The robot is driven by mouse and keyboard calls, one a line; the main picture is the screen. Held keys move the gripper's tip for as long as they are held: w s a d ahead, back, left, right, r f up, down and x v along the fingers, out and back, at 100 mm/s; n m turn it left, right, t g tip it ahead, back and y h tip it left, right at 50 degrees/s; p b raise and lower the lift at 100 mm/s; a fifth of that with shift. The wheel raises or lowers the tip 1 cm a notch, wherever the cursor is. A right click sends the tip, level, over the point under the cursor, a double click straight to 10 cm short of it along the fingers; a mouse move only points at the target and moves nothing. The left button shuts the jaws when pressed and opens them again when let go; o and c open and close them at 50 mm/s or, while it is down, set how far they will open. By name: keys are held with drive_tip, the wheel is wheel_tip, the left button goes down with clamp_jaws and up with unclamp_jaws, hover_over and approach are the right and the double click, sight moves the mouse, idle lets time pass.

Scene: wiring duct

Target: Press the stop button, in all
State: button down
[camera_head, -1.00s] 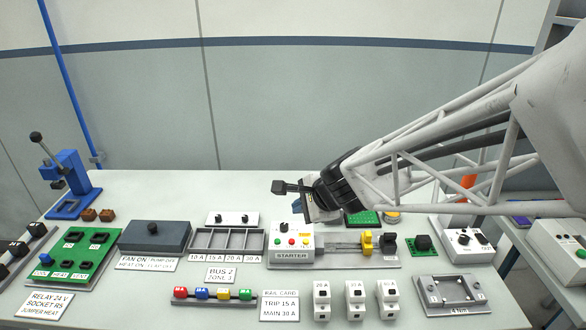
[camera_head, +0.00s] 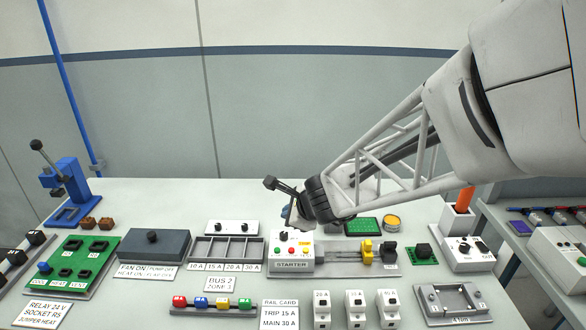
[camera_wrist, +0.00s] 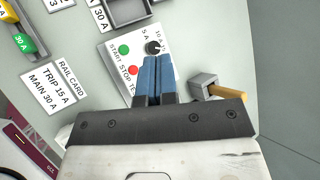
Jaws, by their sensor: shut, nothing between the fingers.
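The starter box (camera_head: 291,264) is a white box with a black knob and green, red and yellow buttons. In the wrist view, the red stop button (camera_wrist: 134,70) sits beside the word STOP, next to the green start button (camera_wrist: 124,49). The red button also shows in the head view (camera_head: 292,251). My gripper (camera_wrist: 156,58) is shut and empty, its blue fingers lying over the starter panel in the wrist view, to the right of the red button. The test button is hidden there. I cannot tell the exact height of the fingertips above the box.
A rail with a yellow block (camera_head: 368,252) and a black block extends right of the starter box. Empty fuse compartments (camera_head: 227,249) stand at its left. White breakers (camera_head: 355,309) and a rail card (camera_head: 280,313) lie in front. Bare table shows between them.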

sight(290, 250)
drive_tip(key=shift+f, duration=0.1)
drive_tip(key=shift+f, duration=4.2)
drive_tip(key=shift+f, duration=0.85)
drive_tip(key=shift+r, duration=0.8)
drive_tip(key=shift+r, duration=0.15)
drive_tip(key=shift+r, duration=2.4)
